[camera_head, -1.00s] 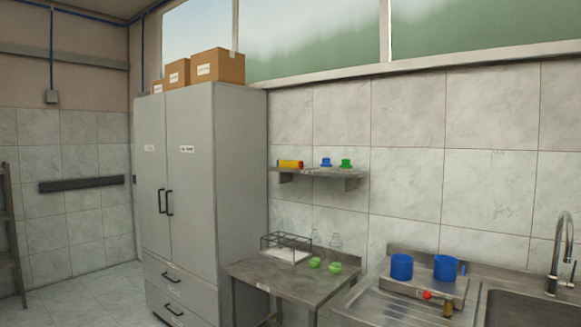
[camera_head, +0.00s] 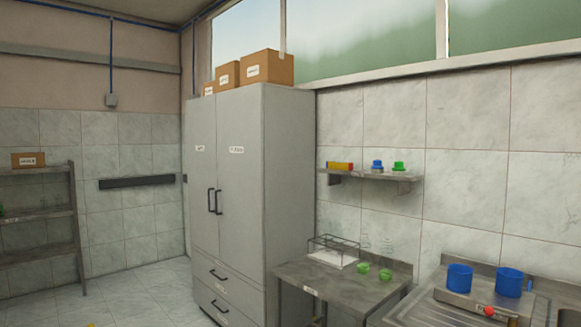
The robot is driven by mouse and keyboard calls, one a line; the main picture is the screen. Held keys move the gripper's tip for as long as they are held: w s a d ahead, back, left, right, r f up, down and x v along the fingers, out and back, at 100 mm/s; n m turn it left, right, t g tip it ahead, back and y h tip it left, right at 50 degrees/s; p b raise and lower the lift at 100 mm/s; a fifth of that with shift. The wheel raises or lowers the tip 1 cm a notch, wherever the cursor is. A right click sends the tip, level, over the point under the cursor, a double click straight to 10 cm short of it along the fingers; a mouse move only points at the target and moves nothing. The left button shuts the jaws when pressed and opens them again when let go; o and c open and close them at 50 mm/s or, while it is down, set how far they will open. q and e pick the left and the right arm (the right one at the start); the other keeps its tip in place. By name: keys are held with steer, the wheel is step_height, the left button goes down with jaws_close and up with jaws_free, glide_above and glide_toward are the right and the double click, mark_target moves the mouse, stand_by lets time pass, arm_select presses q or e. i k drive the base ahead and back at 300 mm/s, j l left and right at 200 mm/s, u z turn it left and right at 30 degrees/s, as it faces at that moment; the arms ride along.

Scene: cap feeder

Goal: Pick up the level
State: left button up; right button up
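A short yellow bar with a darker end (camera_head: 340,166), which looks like the level, lies on the left part of the wall shelf (camera_head: 368,176). It is small in the view, so its details cannot be made out. A blue piece (camera_head: 377,166) and a green piece (camera_head: 399,167) stand to its right on the same shelf. Neither of my grippers shows in the view.
A tall grey cabinet (camera_head: 232,190) stands left of the shelf. Below the shelf is a metal table (camera_head: 345,285) with a wire rack and green cups. A counter with blue cups (camera_head: 459,277) is at right. A shelving rack (camera_head: 40,210) stands far left, with open floor before it.

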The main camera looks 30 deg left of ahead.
mark_target(329, 165)
steer(key=i+j+u, duration=0.55)
steer(key=i+u, duration=0.5)
steer(key=i, duration=0.15)
